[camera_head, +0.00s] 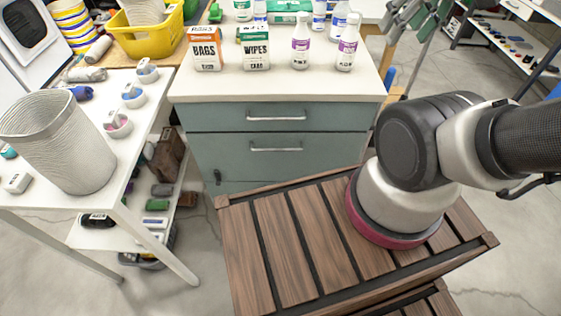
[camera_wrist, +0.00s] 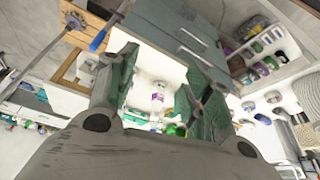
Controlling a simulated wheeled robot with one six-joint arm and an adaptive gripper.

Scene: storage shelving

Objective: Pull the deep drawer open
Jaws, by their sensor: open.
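A teal-grey drawer cabinet (camera_head: 185,130) with a pale top stands at the back centre. Its shallower upper drawer (camera_head: 230,119) has a bar handle (camera_head: 277,118). The deeper drawer (camera_head: 235,163) below has its own bar handle (camera_head: 276,150). Both fronts look flush and closed. The cabinet front (camera_wrist: 165,28) also shows tilted at the top of the wrist view. My gripper (camera_wrist: 160,85) is open there, its fingers wide apart with nothing clearly held between them. It appears apart from the handles. In the head view my arm is at the right and the gripper is not visible.
A slatted wooden crate or table (camera_head: 280,235) stands in front of the cabinet, partly hiding its lower part. A white table (camera_head: 120,150) with a ribbed bin (camera_head: 60,140) is at the left. Bottles and the wipes box (camera_head: 255,48) stand on the cabinet top.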

